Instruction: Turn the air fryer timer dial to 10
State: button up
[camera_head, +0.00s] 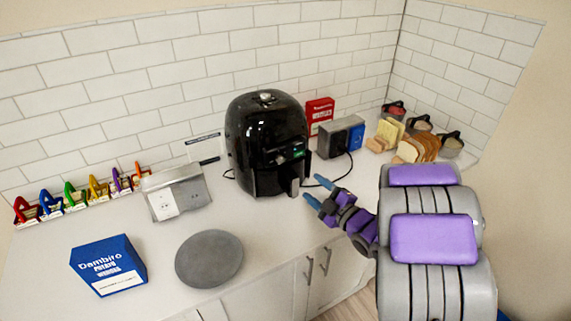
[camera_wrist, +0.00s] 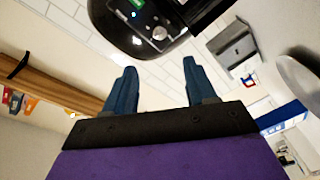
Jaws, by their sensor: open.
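The black air fryer (camera_head: 262,140) stands upright on the counter against the tiled wall. Its front has a small panel with a green-lit display (camera_head: 297,153), and its handle (camera_head: 294,187) juts out below. In the wrist view the air fryer (camera_wrist: 105,22) shows at the top, with a round silver dial (camera_wrist: 159,33) beside a green display (camera_wrist: 137,3). The number the dial points to is too small to read. My gripper (camera_head: 315,191) is open and empty, its blue fingertips just right of the handle. In the wrist view my gripper (camera_wrist: 160,82) points toward the panel, apart from the dial.
A grey outlet box (camera_head: 180,195) stands left of the fryer, and another grey box (camera_head: 340,137) stands right. A blue carton (camera_head: 108,265) and a grey disc (camera_head: 209,258) lie at front left. Bread slices (camera_head: 420,148) and jars are at right. A black cord runs behind my gripper.

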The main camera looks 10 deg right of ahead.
aim_at(281, 161)
jog(key=b+x, duration=0.2)
jog(key=x, duration=1.2)
jog(key=shift+w+a, duration=0.15)
jog(key=shift+w, duration=0.05)
grip_shut()
